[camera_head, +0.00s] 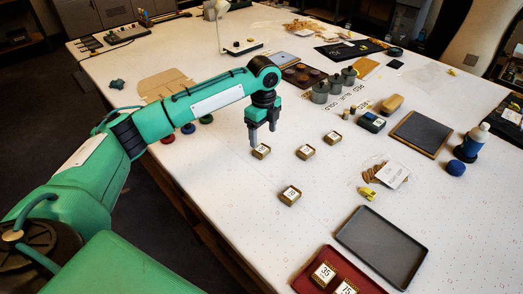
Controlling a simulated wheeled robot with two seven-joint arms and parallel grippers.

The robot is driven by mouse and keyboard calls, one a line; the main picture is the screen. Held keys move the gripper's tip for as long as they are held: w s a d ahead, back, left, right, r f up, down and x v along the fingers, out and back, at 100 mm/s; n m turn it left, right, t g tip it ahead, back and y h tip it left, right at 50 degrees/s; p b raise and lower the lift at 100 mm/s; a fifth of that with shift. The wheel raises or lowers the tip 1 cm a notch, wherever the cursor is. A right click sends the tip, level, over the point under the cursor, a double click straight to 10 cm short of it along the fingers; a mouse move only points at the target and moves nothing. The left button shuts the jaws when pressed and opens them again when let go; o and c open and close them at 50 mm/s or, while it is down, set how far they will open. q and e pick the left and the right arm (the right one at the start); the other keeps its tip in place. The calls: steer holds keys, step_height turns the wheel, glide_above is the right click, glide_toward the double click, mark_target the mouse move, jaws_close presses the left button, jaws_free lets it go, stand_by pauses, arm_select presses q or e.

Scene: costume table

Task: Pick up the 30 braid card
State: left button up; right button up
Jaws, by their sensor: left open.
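Several small gold-edged cards with white number faces lie on the white table (225,215). One card (261,152) is right below my left gripper (263,137), which points down with its fingers apart and nothing visible between them. Another card (305,152) lies to its right, one (332,138) farther right and back, and one (290,195) nearer the front. Their numbers are too small to read surely, so I cannot tell which is the 30 braid card. My right gripper is out of view.
A red tray (305,281) at the front holds cards reading 35 and 15. An empty grey tray (382,246) is beside it. Grey jars (320,93) stand behind the cards, and a bottle (472,143) stands at right. The table left of the front card is clear.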

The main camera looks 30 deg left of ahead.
mark_target(261, 149)
arm_select(q)
steer(key=f, duration=0.1)
steer(key=f+p, duration=0.1)
steer(key=f, duration=0.3)
steer(key=shift+s+a+f+p, duration=0.25)
steer(key=shift+p, duration=0.05)
steer(key=shift+f, duration=0.2)
steer(key=c, duration=1)
steer(key=shift+r, duration=0.1)
steer(key=shift+c, duration=0.2)
